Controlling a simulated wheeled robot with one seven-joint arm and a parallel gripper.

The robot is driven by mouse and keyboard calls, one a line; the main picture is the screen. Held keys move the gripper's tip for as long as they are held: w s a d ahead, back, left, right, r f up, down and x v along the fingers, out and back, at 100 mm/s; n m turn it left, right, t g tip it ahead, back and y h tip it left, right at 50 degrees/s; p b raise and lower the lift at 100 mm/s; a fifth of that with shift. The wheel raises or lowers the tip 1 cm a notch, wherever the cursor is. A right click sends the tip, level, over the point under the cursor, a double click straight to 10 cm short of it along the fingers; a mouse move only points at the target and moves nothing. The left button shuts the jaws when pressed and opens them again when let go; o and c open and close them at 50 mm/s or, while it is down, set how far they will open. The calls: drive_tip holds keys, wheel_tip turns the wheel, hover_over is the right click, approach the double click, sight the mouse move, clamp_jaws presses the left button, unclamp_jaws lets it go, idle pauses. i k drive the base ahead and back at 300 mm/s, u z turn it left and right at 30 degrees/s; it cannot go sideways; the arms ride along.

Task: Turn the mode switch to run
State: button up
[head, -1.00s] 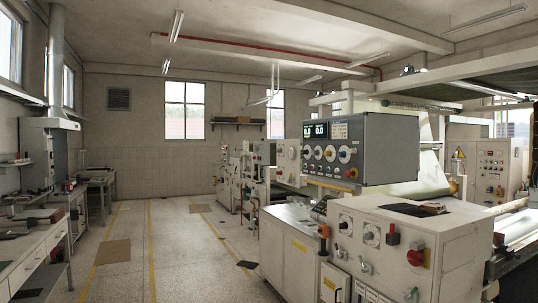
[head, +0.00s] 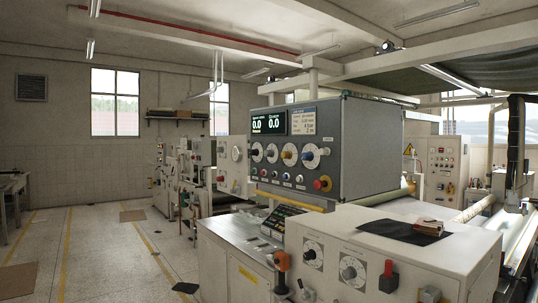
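A red knob on a yellow base (head: 322,184) sits lower right. The white cabinet in front has two more rotary dials, a left one (head: 313,254) and a right one (head: 352,271). Labels are too small to read, so I cannot tell which is the mode switch or its setting. My gripper is not in view.
The white cabinet (head: 450,255) fills the lower right, with a dark sheet and small box (head: 425,224) on top. Open floor (head: 95,250) lies to the left.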

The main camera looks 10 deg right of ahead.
sight(270, 153)
drive_tip(key=u, duration=0.25)
drive_tip(key=i, duration=1.95)
drive_tip(key=u, duration=0.55)
